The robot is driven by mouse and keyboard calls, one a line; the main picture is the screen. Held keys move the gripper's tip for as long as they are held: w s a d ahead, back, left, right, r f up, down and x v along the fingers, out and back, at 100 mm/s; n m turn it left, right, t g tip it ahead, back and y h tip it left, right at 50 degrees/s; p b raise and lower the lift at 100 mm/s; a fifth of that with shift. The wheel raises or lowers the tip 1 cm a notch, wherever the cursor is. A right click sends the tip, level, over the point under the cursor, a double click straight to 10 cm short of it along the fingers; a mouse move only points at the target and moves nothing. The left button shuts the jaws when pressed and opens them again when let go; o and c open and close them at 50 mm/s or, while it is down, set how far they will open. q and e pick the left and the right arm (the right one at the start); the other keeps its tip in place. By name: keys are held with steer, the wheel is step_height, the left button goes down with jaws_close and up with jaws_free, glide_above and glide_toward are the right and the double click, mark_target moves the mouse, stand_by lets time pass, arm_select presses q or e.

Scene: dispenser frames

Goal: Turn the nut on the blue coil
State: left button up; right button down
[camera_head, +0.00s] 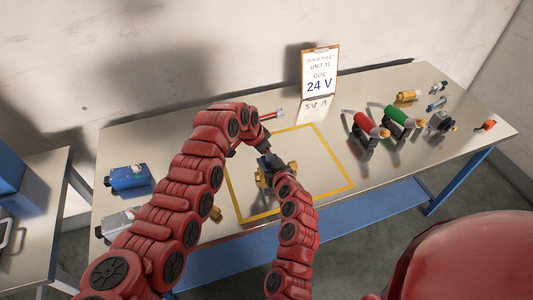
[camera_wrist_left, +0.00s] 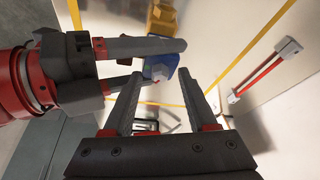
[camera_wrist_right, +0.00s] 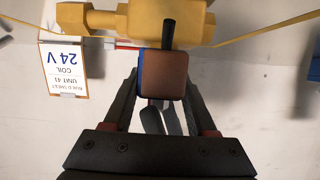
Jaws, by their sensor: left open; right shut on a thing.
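The blue coil (camera_wrist_left: 163,62) sits against a yellow brass valve body (camera_wrist_left: 164,20), with a small pale nut (camera_wrist_left: 157,74) on its near end in the left wrist view. In the right wrist view the coil (camera_wrist_right: 163,75) shows a brown face and lies between the fingers of my right gripper (camera_wrist_right: 160,88), which is shut on it. My left gripper (camera_wrist_left: 160,85) is open, its fingertips on either side of the nut; contact cannot be told. In the head view my right gripper (camera_head: 269,158) is at the brass body (camera_head: 262,178); my left gripper is mostly hidden.
A yellow outline (camera_head: 340,163) surrounds the work area. A 24 V card (camera_head: 320,75) stands behind it. Red (camera_head: 364,123) and green (camera_head: 398,116) coils and several small parts lie right. A blue box (camera_head: 129,177) lies left. A red rod (camera_wrist_left: 262,72) lies behind.

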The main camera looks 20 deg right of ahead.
arm_select(q)
jaws_close()
stand_by(0.4)
steer(key=shift+w+m+g, duration=0.15)
steer(key=shift+m+g, duration=0.35)
steer(key=shift+m, duration=0.9)
jaws_free()
steer(key=shift+r, duration=0.1)
